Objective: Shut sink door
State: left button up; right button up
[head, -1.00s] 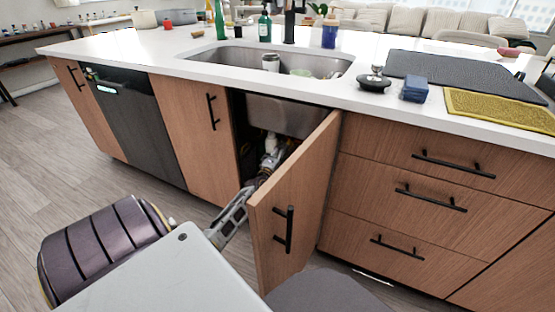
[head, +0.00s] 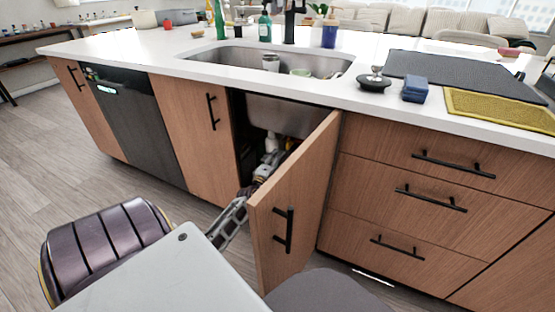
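The sink door (head: 292,210) is a wooden cabinet door with a black bar handle (head: 283,230). It stands open, swung outward, and is hinged at its right edge beside the drawers. The cabinet opening under the sink (head: 290,116) is dark, with pale plumbing inside. My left gripper (head: 262,175) reaches in at the opening, behind the door's free edge. Its fingers are partly hidden by the door, so whether it is open or shut does not show. My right gripper is not seen.
The left cabinet door (head: 190,120) is shut, beside a black dishwasher (head: 138,115). Shut drawers (head: 425,195) stand to the right. The counter holds bottles, a black mat (head: 460,75), a blue sponge (head: 415,88) and a yellow cloth (head: 500,108). Floor to the left is clear.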

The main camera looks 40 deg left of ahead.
aim_at(284, 214)
jog(key=k+j, duration=0.7)
jog(key=k, duration=0.2)
